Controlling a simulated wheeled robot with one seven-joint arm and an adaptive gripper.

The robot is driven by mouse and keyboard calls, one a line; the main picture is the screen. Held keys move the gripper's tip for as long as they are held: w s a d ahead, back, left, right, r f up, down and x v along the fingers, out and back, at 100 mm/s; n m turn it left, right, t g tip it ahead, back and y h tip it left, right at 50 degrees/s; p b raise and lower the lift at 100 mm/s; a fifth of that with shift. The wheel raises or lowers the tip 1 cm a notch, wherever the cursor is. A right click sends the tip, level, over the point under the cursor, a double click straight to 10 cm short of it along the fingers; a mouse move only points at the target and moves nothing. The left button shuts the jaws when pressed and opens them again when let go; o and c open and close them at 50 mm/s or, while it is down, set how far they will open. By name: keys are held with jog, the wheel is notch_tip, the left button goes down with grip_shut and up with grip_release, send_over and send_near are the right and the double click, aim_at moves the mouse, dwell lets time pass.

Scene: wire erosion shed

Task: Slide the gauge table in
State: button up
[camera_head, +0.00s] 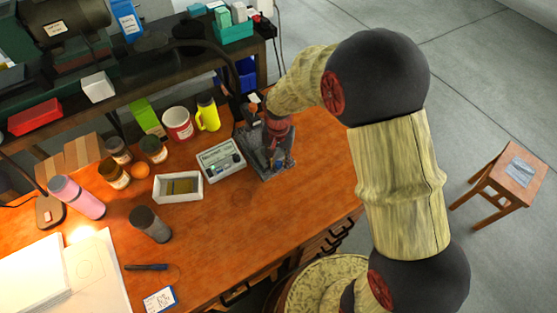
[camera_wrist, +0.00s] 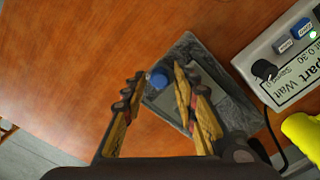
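The gauge table looks to be the dark grey device with a stone-like base (camera_head: 262,138) near the back right of the orange bench. In the wrist view its grey base (camera_wrist: 215,80) lies beyond and to the right of my fingers, with a round blue knob (camera_wrist: 158,79) at its near left corner. My gripper (camera_wrist: 157,72) is open, its two fingers on either side of the blue knob in that view. I cannot tell whether they touch it. In the head view my gripper (camera_head: 281,160) is over the device and partly hides it.
A grey control box (camera_head: 221,159) stands just left of the device, with a yellow bottle (camera_head: 208,115) and a white-red mug (camera_head: 178,123) behind. A white tray (camera_head: 178,187) and a dark cylinder (camera_head: 150,223) stand further left. The bench front (camera_head: 250,230) is clear. A stool (camera_head: 510,178) stands right.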

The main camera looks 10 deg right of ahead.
jog(key=c, duration=0.6)
grip_shut()
